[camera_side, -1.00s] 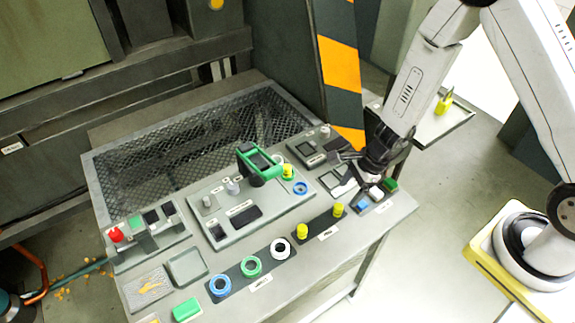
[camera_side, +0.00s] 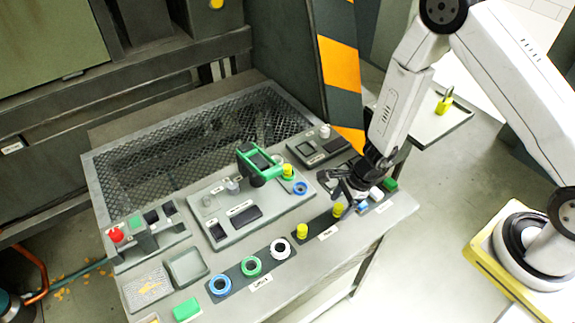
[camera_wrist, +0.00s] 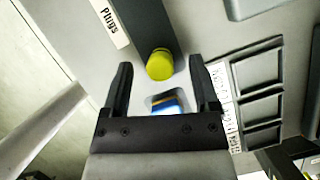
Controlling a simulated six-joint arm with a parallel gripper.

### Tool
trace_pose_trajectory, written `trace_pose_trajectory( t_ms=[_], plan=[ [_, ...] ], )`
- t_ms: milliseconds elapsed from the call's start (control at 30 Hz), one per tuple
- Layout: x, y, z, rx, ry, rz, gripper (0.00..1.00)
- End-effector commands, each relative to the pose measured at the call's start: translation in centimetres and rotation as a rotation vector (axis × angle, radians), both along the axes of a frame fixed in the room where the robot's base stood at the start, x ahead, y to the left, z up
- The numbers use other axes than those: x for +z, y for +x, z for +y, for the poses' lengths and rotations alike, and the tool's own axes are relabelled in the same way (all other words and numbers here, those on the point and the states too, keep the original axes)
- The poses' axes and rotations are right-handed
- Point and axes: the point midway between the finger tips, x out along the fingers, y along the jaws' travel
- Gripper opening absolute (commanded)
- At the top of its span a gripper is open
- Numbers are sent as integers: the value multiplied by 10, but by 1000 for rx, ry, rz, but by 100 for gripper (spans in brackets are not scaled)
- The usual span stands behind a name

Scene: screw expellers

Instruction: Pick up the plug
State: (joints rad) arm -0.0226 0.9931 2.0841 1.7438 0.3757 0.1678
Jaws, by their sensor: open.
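Two yellow plugs stand on a dark strip at the front of the table, one on the left (camera_side: 302,231) and one on the right (camera_side: 338,211). My gripper (camera_side: 344,193) is open and empty, just above and beside the right plug in the side view. In the wrist view a yellow plug (camera_wrist: 159,64) shows between the tips of my open fingers (camera_wrist: 160,75), with a gap on both sides. The label "Plugs" (camera_wrist: 110,24) is beside it. I cannot tell how far the fingers are above it.
Blue (camera_side: 220,286), green (camera_side: 251,266) and white (camera_side: 279,249) rings lie left of the plugs. Small blocks, including a green one (camera_side: 390,184), sit to the right. Behind is a raised panel with a green handled tool (camera_side: 262,160) and another yellow piece (camera_side: 288,171).

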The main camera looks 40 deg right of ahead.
Motion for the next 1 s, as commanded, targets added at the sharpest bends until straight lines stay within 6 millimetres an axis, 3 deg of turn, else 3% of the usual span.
trace_pose_trajectory(
  t_ms=[200,700,733,767,967,1000],
  plan=[
    [-11,1,4,0,-1,1,78],
    [-11,1,4,0,-1,0,78],
    [-11,1,4,0,-1,0,74],
    [-11,1,4,0,-1,0,65],
    [-11,1,4,0,-1,0,1],
    [-11,1,4,0,-1,0,0]
  ],
)
